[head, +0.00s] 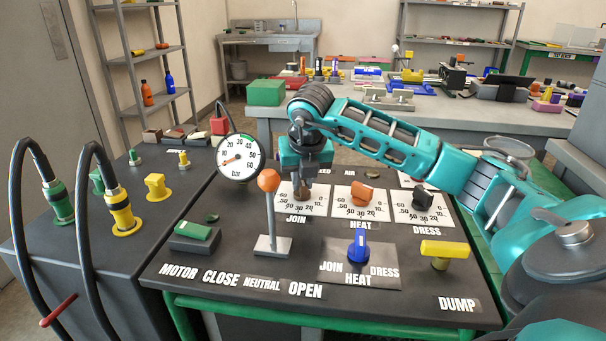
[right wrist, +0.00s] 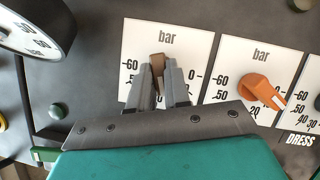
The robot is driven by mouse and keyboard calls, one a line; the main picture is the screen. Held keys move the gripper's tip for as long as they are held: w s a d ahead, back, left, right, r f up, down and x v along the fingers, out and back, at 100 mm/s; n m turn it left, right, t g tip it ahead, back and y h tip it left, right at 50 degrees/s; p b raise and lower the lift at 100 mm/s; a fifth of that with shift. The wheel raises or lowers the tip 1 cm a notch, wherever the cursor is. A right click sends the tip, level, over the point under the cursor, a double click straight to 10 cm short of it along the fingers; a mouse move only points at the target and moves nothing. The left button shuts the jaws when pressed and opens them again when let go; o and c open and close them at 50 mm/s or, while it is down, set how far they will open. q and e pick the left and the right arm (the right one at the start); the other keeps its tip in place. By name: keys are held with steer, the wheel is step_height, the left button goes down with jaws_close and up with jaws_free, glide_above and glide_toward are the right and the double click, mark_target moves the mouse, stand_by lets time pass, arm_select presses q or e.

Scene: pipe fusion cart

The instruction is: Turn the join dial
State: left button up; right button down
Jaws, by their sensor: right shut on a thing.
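The join dial is a brown knob (head: 302,192) on a white scale plate (head: 287,204) marked JOIN, at the left of three dials on the dark panel. My right gripper (head: 303,184) reaches down over it and is shut on the knob. In the right wrist view the two grey fingers (right wrist: 162,85) stand on either side of the brown knob (right wrist: 157,64), on the plate marked bar. The fingers hide part of the knob and the middle of its scale. My left gripper does not show.
The orange heat dial (head: 362,194) and dark dress dial (head: 422,197) are to the right. A round gauge (head: 241,158) and an orange-topped lever (head: 269,205) stand close on the left. A blue selector (head: 358,244) and yellow dump handle (head: 444,250) are nearer the front.

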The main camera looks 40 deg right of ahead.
steer(key=shift+f+m, duration=0.2)
steer(key=shift+m, duration=0.1)
steer(key=c, duration=1.1)
jaws_free()
steer(key=shift+r, duration=0.2)
steer(key=p+v, duration=0.3)
steer(key=v, duration=0.9)
steer(key=shift+a+r, duration=0.25)
steer(key=shift+r, duration=0.05)
